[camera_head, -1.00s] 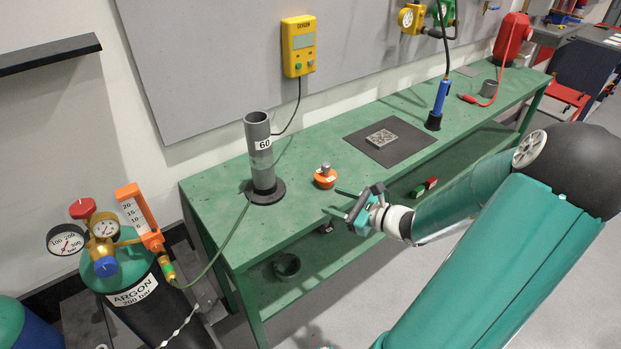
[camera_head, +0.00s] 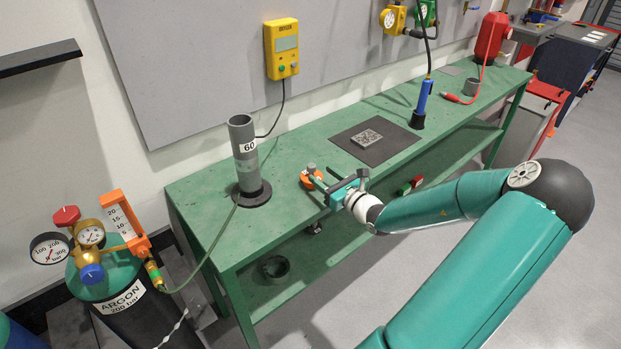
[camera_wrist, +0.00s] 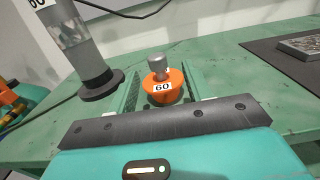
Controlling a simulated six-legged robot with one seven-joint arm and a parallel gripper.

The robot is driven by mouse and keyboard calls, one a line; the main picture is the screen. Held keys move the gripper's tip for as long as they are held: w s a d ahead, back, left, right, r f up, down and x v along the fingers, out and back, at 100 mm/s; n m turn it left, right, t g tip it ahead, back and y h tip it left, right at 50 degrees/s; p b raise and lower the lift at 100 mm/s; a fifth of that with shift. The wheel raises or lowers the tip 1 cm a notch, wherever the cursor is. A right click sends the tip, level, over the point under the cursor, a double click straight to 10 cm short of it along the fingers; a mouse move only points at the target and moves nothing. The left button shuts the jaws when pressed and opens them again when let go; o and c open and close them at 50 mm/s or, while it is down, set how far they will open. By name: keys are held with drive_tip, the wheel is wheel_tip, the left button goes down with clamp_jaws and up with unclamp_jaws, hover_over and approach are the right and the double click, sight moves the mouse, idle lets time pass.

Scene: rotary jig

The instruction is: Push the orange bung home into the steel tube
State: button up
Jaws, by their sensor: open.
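The orange bung (camera_head: 307,179) stands on the green bench, with a grey knob on top and a "60" label, seen clearly in the wrist view (camera_wrist: 167,88). The steel tube (camera_head: 244,155), also marked 60, stands upright on a dark round base to the left of the bung. My gripper (camera_head: 325,184) is at the bench's front edge, low and beside the bung. In the wrist view its open fingers (camera_wrist: 163,92) lie on either side of the bung. I cannot tell whether they touch it.
The green bench (camera_head: 290,215) is clear between the tube and the bung. A dark mat (camera_head: 385,149) with a patterned plate (camera_head: 367,137) lies to the right. A green hose runs from the tube to the argon cylinder (camera_head: 120,300) at left. A blue torch (camera_head: 423,98) stands further right.

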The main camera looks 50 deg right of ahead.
sight(315, 170)
drive_tip(key=w, duration=0.5)
drive_tip(key=shift+w+d+r, duration=0.1)
drive_tip(key=shift+w+d, duration=0.1)
drive_tip(key=shift+w, duration=0.15)
clamp_jaws()
